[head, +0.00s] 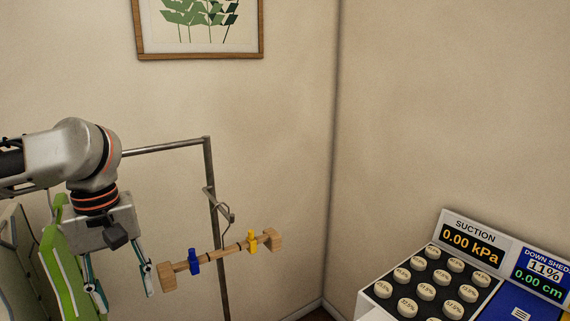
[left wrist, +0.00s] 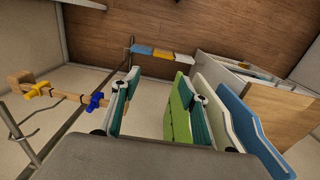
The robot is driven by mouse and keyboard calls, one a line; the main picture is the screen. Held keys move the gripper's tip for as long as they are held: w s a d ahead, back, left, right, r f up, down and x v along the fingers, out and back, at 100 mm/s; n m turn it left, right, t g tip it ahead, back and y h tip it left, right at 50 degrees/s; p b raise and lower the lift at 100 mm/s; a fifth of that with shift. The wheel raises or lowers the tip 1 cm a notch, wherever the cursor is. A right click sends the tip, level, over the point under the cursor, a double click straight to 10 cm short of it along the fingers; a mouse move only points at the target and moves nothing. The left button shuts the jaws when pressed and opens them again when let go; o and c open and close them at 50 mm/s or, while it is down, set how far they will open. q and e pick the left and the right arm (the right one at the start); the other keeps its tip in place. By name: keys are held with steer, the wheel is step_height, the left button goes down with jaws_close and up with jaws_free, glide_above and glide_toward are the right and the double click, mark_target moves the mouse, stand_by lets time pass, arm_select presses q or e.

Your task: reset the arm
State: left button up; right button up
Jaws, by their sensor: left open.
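My left arm comes in from the left in the head view. Its gripper (head: 122,283) points down with the two fingers apart. Nothing is visibly clasped between them. In the left wrist view the open fingers (left wrist: 160,112) show teal inner faces. A green panel (left wrist: 179,118) shows between them, close to the right finger; I cannot tell whether they touch. The green panel (head: 62,262) is just left of the gripper in the head view. My right gripper is not in view.
A wooden bar (head: 222,254) with blue and yellow clips is right of the gripper, by a metal rack post (head: 212,210). A control panel (head: 470,250) with round buttons stands at lower right. A blue panel (left wrist: 245,115) stands beyond the green one. The middle wall area is clear.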

arm_select(q)
steer(key=w+d+f+m+t+h, duration=0.3)
steer(key=d+f+m+h, duration=0.15)
steer(key=d+f, duration=0.8)
steer(key=w+d+f+m+t+h, duration=0.2)
steer(key=d+f+m+h, duration=0.25)
steer(key=d+f, duration=0.8)
steer(key=s+a+f+t+y, duration=0.1)
steer(key=s+a+f+t, duration=0.15)
steer(key=f, duration=0.25)
steer(key=s+a+f+t+y, duration=0.1)
steer(key=a+f+t, duration=0.2)
steer(key=a+f, duration=0.1)
steer(key=s+a+f+m+y, duration=0.1)
steer(key=s+a+f+y, duration=0.4)
steer(key=s+a+f, duration=0.5)
steer(key=s+a, duration=0.2)
steer(key=s, duration=0.1)
steer(key=shift+s+a+f+m, duration=0.25)
steer(key=shift+a+f+m, duration=0.05)
steer(key=shift+a+m, duration=0.1)
